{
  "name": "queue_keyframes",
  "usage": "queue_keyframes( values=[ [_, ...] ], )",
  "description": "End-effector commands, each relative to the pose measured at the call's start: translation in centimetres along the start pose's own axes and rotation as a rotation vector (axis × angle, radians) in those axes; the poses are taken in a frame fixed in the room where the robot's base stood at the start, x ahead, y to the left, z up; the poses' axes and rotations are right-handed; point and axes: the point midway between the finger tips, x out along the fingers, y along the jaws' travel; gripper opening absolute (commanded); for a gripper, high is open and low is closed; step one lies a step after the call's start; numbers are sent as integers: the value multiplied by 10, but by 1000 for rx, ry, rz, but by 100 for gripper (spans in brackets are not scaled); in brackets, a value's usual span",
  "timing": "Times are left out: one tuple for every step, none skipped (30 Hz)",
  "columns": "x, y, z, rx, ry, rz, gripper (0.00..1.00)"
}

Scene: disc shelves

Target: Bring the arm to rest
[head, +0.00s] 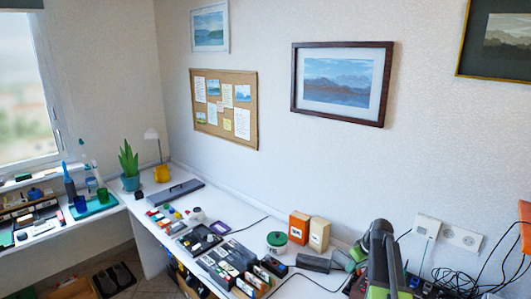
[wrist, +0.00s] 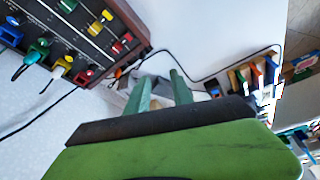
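My arm (head: 382,262) stands at the bottom right of the head view, folded upright in front of the white desk (head: 240,228). In the wrist view two green fingers of my gripper (wrist: 161,80) stand apart with a gap between them. Nothing is clearly held; a greyish thing shows beyond the gap, and I cannot tell how far off it is. The fingers themselves cannot be made out clearly in the head view.
A dark panel (wrist: 75,35) with coloured plugs and cables fills the top left of the wrist view. Two boxes, one orange (head: 299,227) and one tan (head: 319,234), stand left of my arm. Black cables (head: 455,283) lie at the right.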

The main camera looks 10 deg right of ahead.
Motion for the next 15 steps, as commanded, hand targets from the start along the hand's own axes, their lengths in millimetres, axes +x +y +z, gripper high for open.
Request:
queue_keyframes(
  values=[
    [6, -48, -15, -49, -14, -23, 28],
    [10, -74, -22, -73, -24, -33, 28],
    [14, -108, -30, -101, -38, -47, 28],
    [16, -133, -34, -121, -50, -57, 28],
    [18, -159, -37, -138, -63, -66, 28],
    [19, -191, -39, -157, -81, -75, 28],
    [20, -215, -39, -169, -94, -82, 28],
    [20, -237, -37, -179, -110, -87, 28],
    [19, -266, -33, -188, -130, -92, 28],
    [18, -287, -29, -191, -146, -94, 28],
    [17, -306, -22, -191, -164, -94, 28],
    [14, -329, -13, -183, -188, -91, 28],
    [12, -344, -4, -172, -208, -85, 28],
    [9, -356, 6, -151, -229, -77, 28],
    [3, -365, 24, -101, -261, -57, 28]
  ],
)
